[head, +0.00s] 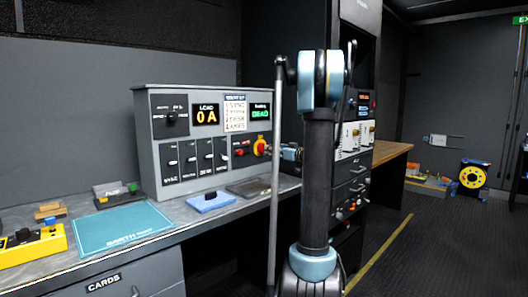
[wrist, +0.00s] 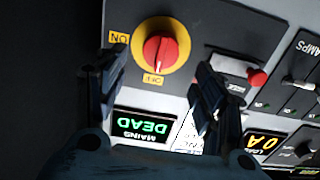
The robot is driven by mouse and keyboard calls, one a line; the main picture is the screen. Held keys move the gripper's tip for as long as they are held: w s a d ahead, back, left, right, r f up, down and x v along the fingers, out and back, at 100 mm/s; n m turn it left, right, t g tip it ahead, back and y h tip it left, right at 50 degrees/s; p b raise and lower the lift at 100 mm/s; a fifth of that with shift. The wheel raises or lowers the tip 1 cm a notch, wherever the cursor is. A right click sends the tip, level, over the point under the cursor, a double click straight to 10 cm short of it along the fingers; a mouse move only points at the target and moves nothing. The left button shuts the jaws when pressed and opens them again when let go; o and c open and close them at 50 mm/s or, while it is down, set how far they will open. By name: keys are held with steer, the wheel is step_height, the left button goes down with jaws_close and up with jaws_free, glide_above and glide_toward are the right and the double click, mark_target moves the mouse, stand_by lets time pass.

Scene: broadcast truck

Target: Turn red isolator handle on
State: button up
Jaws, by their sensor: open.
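The red isolator handle (wrist: 160,46) sits on a round yellow plate on the grey panel; in the head view it shows at the panel's right end (head: 261,146). The wrist view is rotated, with lettering upside down. A yellow ON label (wrist: 119,38) is left of the plate and a yellow OFF label (wrist: 153,79) is below it. The handle's pale mark points towards OFF. My gripper (wrist: 162,64) is open, with one finger on each side of the handle, apart from it. In the head view my arm partly hides my gripper (head: 288,152).
The mains display (wrist: 143,126) reads DEAD in green; the load display (head: 206,117) reads 0 A. A red knob (wrist: 257,77) and black switches are near the isolator. A blue pad (head: 210,202) and a teal mat (head: 122,229) lie on the bench. Open floor is at right.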

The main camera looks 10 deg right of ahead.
mark_target(263, 148)
steer(key=x, duration=0.7)
steer(key=c, duration=1)
